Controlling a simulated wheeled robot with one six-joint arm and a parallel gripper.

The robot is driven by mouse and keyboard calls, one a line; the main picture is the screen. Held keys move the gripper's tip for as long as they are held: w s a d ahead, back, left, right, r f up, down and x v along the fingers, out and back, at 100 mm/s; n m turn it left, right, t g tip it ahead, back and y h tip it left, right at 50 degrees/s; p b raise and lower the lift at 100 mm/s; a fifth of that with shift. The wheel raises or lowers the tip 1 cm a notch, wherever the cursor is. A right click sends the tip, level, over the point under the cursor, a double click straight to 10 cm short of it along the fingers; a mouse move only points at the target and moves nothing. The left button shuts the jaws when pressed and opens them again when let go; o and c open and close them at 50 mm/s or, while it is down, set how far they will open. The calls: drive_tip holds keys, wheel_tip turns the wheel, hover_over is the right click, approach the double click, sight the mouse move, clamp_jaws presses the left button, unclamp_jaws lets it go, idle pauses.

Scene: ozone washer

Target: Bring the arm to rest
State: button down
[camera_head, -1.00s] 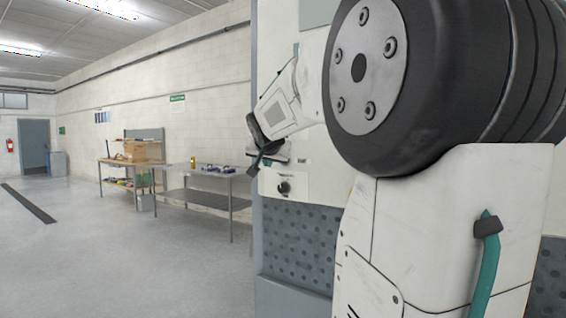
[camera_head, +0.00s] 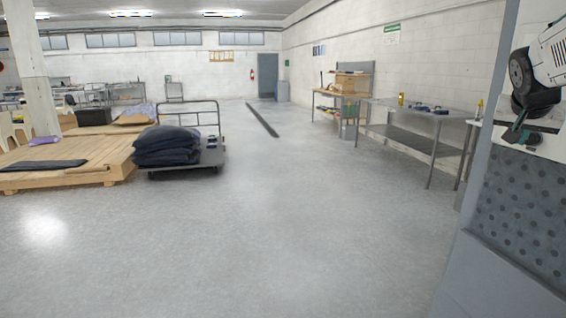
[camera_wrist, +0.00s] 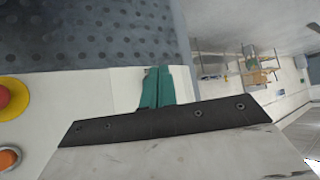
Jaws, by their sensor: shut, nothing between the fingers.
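My arm (camera_head: 555,58) is at the right edge of the head view, partly cut off by the frame. It is folded, with white links and a black joint, and hangs in front of the washer's front. My gripper (camera_head: 517,136) is low on it, with teal fingertips. In the wrist view the two teal fingers (camera_wrist: 158,88) lie side by side, shut, with nothing between them. A white panel is behind them. The frames do not show whether the gripper touches it.
The washer's grey dimpled panel (camera_head: 520,215) stands close on the right. A red button (camera_wrist: 8,98) and an orange button (camera_wrist: 9,158) show in the wrist view. A steel table (camera_head: 430,115) stands beyond. A cart (camera_head: 212,157) and wooden platform (camera_head: 90,152) are left. The middle floor is clear.

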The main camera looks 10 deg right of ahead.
drive_tip(key=s+a+f+n+g+y, duration=0.1)
drive_tip(key=s+a+f, duration=0.4)
drive_tip(key=a, duration=0.6)
drive_tip(key=s+a+f+n+g+y, duration=0.2)
drive_tip(key=s+a+f+n+y, duration=0.2)
drive_tip(key=s+a, duration=0.5)
drive_tip(key=s+a+f+n+g+y, duration=0.1)
drive_tip(key=s+a+f+n, duration=0.4)
drive_tip(key=a, duration=0.9)
wheel_tip(320, 180, down, 3)
drive_tip(key=s+y, duration=0.1)
drive_tip(key=s, duration=0.1)
drive_tip(key=shift+s+a+n+g, duration=0.25)
drive_tip(key=shift+s+n+g, duration=0.05)
drive_tip(key=shift+s, duration=0.1)
drive_tip(key=shift+f, duration=0.1)
